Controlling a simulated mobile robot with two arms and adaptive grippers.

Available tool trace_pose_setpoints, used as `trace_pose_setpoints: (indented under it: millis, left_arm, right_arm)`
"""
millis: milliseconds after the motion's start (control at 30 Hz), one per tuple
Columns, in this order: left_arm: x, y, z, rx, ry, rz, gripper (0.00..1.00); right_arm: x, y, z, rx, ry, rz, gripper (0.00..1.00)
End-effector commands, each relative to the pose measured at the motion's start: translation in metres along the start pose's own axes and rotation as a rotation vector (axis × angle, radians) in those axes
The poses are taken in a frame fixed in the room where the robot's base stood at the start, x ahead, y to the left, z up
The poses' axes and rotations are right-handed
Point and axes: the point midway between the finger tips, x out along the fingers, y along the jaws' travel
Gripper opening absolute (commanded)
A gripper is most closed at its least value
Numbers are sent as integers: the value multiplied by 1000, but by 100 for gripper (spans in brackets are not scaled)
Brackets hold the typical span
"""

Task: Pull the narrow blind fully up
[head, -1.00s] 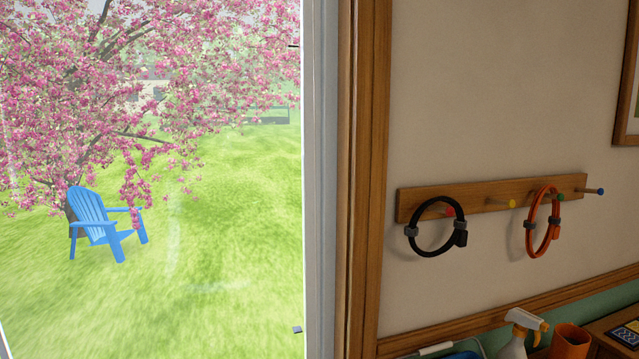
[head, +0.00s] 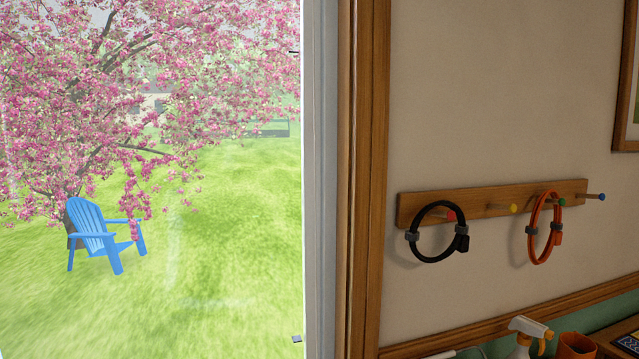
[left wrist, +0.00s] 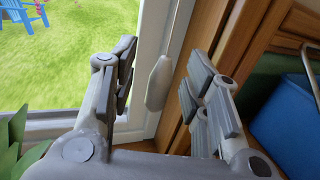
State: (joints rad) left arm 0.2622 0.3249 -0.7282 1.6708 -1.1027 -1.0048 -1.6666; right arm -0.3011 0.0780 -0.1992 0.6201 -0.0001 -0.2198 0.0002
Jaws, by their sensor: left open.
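A pale, elongated pull weight (left wrist: 159,82) hangs on a thin cord in the left wrist view, in front of the white window frame. My left gripper (left wrist: 161,62) is open, with one finger pair on each side of the weight. The weight appears between the fingers, and no contact shows; its depth relative to the fingertips is hard to judge. The blind itself is not visible in either view. Neither gripper shows in the head view, and my right gripper is in no view.
The window (head: 220,240) looks onto grass, a pink tree and a blue chair. Wooden trim (head: 363,180) borders it. To the right, a peg rail (head: 490,203) holds black and orange loops. A blue bin (left wrist: 290,125) stands right of my left gripper, green leaves (left wrist: 15,150) at left.

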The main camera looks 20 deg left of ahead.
Motion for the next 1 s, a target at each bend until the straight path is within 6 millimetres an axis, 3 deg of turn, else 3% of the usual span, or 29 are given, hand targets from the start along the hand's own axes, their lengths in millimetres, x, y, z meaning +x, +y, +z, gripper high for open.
trace_pose_setpoints:
  millis: [167,600,1000]
  left_arm:
    - [-7,0,1,0,1,-1,43]
    - [-47,0,1,-1,1,0,43]
    - [-52,0,0,-1,-1,0,43]
  right_arm:
    - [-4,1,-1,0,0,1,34]
    - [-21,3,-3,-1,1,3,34]
    - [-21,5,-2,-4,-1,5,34]
